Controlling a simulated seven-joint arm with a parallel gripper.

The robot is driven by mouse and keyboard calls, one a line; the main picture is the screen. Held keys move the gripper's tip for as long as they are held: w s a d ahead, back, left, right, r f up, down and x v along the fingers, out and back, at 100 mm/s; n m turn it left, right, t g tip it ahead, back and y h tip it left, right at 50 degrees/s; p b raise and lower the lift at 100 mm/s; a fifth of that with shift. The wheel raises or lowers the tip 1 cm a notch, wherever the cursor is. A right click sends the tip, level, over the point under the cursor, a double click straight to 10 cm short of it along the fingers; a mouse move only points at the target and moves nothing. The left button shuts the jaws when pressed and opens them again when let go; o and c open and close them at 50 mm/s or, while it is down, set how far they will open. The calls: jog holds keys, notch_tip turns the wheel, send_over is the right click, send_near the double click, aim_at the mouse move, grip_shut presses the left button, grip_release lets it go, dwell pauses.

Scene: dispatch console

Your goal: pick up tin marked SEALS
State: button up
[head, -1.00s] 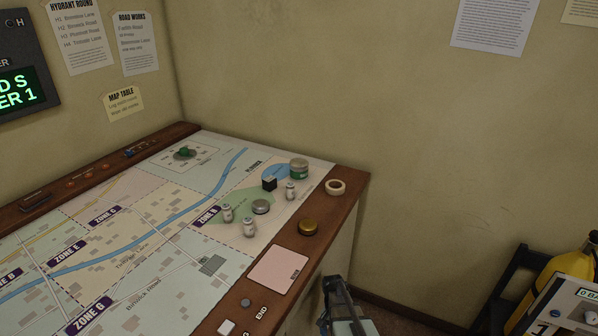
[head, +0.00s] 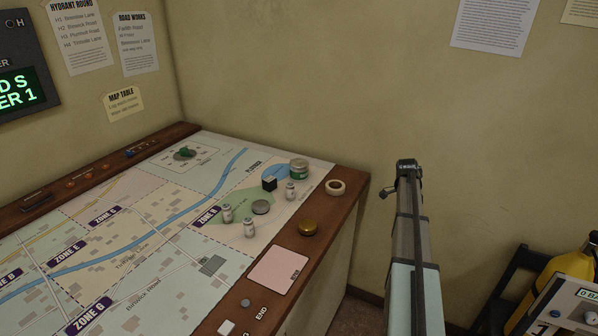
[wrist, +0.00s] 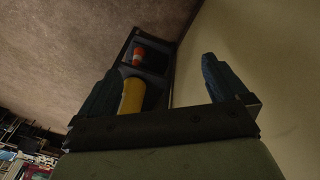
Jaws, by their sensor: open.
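Several small round containers stand on the map table, and I cannot read SEALS on any of them. One is a green tin with a pale lid and band (head: 299,169), near the far right corner. A low silver tin (head: 261,207) lies on the map's green patch. A low brass-coloured tin (head: 308,227) sits on the wooden right edge. My gripper (head: 406,166) is raised to the right of the table, apart from all of them. In the wrist view my gripper (wrist: 162,68) is open, with nothing between its fingers.
Several small white bottles (head: 249,228) and a black block (head: 269,183) stand near the tins. A tape roll (head: 336,187) lies on the right edge, close to the green tin. A pink pad (head: 278,271) lies nearer. A yellow cylinder (head: 563,284) stands lower right.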

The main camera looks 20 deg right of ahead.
jog(key=w+d+r+m, duration=0.25)
jog(key=d+r, duration=0.45)
jog(key=r, duration=0.5)
notch_tip(320, 180, up, 11)
jog(key=n+t+y, duration=0.2)
jog(key=n, duration=0.5)
send_over(301, 162)
jog(key=shift+s+f+n, duration=0.15)
jog(key=shift+f+n, duration=0.1)
jog(key=shift+f, duration=0.1)
notch_tip(301, 162, down, 8)
jog(key=shift+r, duration=0.1)
jog(key=shift+a+f, duration=0.15)
jog(key=shift+f, duration=1.2)
jog(key=shift+a+f, duration=0.15)
jog(key=shift+f, duration=1.2)
